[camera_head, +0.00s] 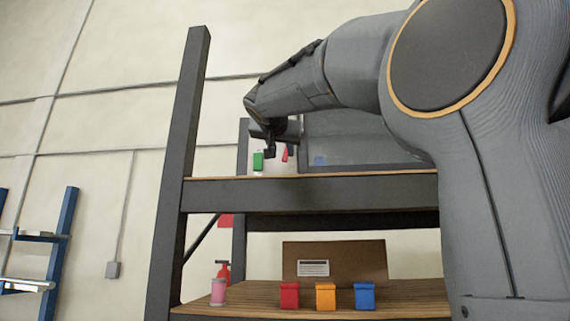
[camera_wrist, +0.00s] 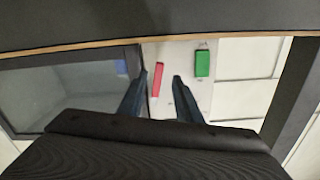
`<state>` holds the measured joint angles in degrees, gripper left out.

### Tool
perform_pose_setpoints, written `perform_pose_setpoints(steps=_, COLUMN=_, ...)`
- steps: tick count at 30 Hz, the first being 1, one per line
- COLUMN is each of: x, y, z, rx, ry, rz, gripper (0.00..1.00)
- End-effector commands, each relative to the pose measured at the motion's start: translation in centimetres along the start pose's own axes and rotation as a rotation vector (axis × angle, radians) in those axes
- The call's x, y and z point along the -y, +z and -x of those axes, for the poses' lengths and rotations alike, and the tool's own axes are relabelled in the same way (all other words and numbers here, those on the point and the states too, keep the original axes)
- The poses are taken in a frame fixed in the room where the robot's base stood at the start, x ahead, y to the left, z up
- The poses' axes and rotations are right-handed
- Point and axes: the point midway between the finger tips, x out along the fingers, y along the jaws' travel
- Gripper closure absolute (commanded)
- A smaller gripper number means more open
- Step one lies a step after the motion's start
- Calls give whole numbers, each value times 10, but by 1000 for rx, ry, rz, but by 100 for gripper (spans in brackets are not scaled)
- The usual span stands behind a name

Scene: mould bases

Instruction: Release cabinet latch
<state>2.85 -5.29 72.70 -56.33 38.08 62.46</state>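The cabinet (camera_head: 355,135) stands on the upper shelf, and its dark glass panel (camera_wrist: 70,92) fills the left of the wrist view. A narrow red bar (camera_wrist: 157,78), possibly the latch, is upright on a pale panel beside the glass; it also shows in the head view (camera_head: 285,153). A green block (camera_wrist: 202,64) sits right of it and appears left of it in the head view (camera_head: 258,161). My gripper (camera_wrist: 158,84) is open, its fingers apart with the red bar seen between their tips. Contact cannot be told. In the head view my gripper (camera_head: 269,147) is small and dark.
The upper shelf board (camera_head: 310,193) runs below the cabinet, with a dark post (camera_head: 180,170) at left.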

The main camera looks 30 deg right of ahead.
Motion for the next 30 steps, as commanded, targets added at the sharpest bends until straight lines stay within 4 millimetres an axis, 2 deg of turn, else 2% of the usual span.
perform_pose_setpoints(steps=3, x=-2, y=-10, z=-5, rx=-16, ry=4, rz=-12, gripper=69)
perform_pose_setpoints(steps=12, x=-2, y=-11, z=-49, rx=-14, ry=4, rz=-9, gripper=69)
perform_pose_setpoints(steps=18, x=-2, y=-11, z=-70, rx=-15, ry=3, rz=-10, gripper=69)
perform_pose_setpoints(steps=29, x=-2, y=-9, z=-76, rx=-14, ry=2, rz=-10, gripper=69)
perform_pose_setpoints(steps=30, x=-2, y=-9, z=-75, rx=-14, ry=2, rz=-10, gripper=76)
